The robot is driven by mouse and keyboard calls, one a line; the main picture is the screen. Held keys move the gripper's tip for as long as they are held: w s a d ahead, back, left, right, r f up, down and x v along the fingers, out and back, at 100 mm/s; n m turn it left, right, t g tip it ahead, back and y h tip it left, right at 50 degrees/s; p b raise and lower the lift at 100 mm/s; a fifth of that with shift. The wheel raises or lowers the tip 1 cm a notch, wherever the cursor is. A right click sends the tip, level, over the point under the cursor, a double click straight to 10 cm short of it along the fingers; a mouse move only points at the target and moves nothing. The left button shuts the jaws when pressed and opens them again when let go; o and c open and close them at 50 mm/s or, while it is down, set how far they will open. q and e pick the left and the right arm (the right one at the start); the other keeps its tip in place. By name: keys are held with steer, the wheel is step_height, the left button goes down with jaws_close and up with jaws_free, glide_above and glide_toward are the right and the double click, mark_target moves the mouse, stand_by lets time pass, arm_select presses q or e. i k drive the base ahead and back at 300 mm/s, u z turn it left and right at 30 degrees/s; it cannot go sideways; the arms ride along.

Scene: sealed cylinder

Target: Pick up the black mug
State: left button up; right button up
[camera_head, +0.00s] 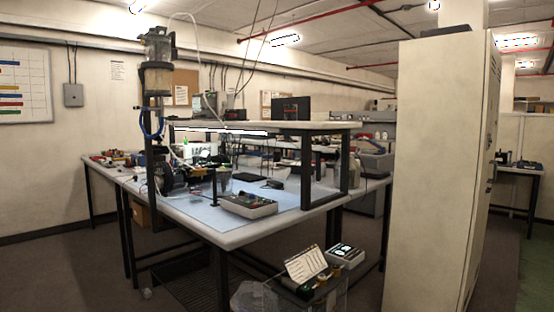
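I cannot make out a black mug for certain. A workbench (230,240) with a pale blue top stands ahead of me. A small dark object (272,184) lies on its mat, too small to identify. A dark machine (172,170) with cables stands at the bench's left part, and clutter around it may hide small things. Neither of my grippers is in this view.
A tall beige cabinet (435,170) blocks the right side. A grey box with small parts (248,206) sits at the bench's front edge. A clear bin with items (305,285) stands low in front. Floor (50,270) is open at the left.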

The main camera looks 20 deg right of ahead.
mark_target(277, 155)
steer(key=z, duration=2.2)
steer(key=i, duration=9.7)
steer(key=u, duration=2.2)
steer(key=i, duration=1.2)
